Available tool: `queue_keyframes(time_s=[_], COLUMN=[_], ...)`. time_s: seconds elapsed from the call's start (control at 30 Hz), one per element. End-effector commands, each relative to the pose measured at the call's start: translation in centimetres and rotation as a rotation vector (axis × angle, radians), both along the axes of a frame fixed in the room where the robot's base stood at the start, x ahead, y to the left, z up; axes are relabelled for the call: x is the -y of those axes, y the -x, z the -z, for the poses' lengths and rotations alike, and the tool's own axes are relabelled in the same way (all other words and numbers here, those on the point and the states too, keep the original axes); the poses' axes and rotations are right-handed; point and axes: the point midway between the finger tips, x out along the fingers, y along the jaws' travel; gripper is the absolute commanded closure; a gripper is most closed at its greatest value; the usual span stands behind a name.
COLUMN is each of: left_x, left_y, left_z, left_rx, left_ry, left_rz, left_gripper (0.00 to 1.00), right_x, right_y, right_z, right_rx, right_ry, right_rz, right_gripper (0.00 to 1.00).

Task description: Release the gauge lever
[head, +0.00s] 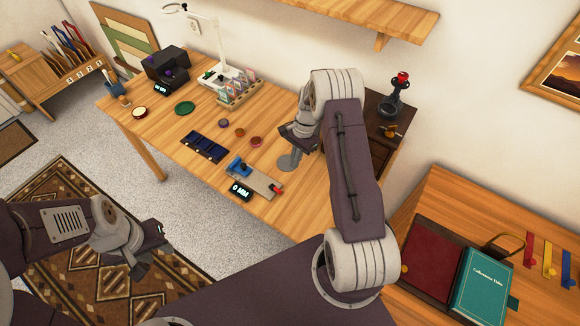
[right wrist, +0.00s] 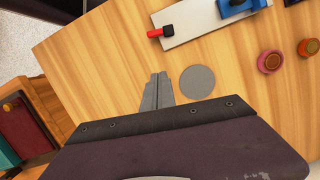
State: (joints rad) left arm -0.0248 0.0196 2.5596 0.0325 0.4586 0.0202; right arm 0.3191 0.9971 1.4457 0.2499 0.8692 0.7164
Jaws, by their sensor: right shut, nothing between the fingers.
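The gauge has a pale plate (head: 262,184) with a blue block (head: 239,167) at one end and a red-tipped lever (head: 277,190) at the other. Its black display (head: 241,191) reads 0 MM. In the right wrist view the plate (right wrist: 205,24) and red lever tip (right wrist: 155,33) lie beyond my fingers. My right gripper (right wrist: 160,76) is shut and empty, apart from the lever. In the head view my right gripper (head: 297,150) is partly hidden by its wrist. My left gripper (head: 150,248) hangs over the rug, off the table; its finger gap is unclear.
A flat grey disc (right wrist: 198,82) lies beside my right fingers. Several small round pots (head: 256,141), a dark blue tray (head: 204,147) and a white lamp (head: 215,75) stand on the table. Bare wood lies between my right gripper and the gauge.

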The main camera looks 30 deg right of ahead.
Motion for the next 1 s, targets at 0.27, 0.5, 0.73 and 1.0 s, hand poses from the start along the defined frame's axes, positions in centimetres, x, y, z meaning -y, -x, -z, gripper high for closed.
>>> queue_keyframes(time_s=[0.27, 0.5, 0.73, 1.0], left_x=[0.0, 0.0, 0.0, 0.0], left_y=[0.0, 0.0, 0.0, 0.0], left_z=[-1.0, -2.5, -2.8, -2.7], left_rx=[0.000, 0.000, 0.000, 0.000], left_ry=[0.000, 0.000, 0.000, 0.000], left_rz=[0.000, 0.000, 0.000, 0.000], left_gripper=[0.64, 0.64, 0.64, 0.64], right_x=[-1.5, -4.3, -5.5, -5.6], right_y=[0.7, 1.6, 2.1, 2.1], right_z=[5.9, 7.1, 7.4, 7.4], right_rx=[-0.005, -0.001, 0.000, 0.000], right_ry=[-0.002, -0.001, 0.000, 0.000], right_rz=[-0.001, -0.003, -0.001, 0.000], right_gripper=[1.00, 1.00, 1.00, 1.00])
